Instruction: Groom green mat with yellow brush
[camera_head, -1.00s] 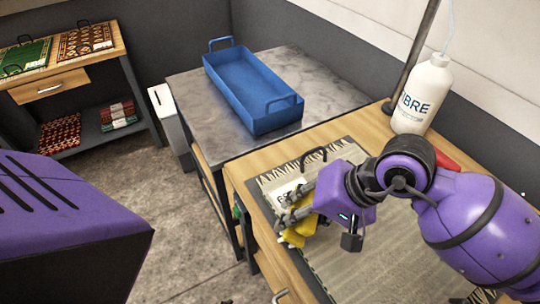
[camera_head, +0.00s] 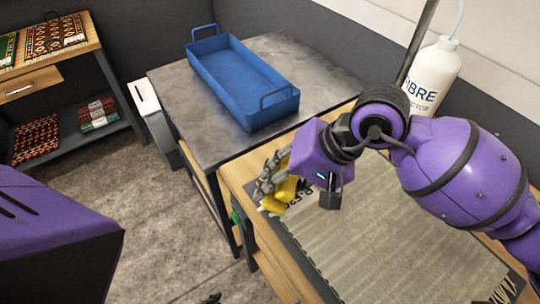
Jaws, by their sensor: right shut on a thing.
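My right gripper (camera_head: 270,183) is shut on the yellow brush (camera_head: 287,196), over the far left corner of a grey-beige mat on the workbench. The fingers hide part of the brush, and I cannot tell whether its bristles touch the mat. A green patterned mat (camera_head: 7,48) lies on a wooden side table at the far left, cut by the picture's edge.
A blue tray (camera_head: 245,88) stands empty on the grey-topped table (camera_head: 190,100) behind the bench. A white bottle (camera_head: 431,78) and a pole stand at the bench's back edge. A patterned brown mat (camera_head: 50,37) lies beside the green one.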

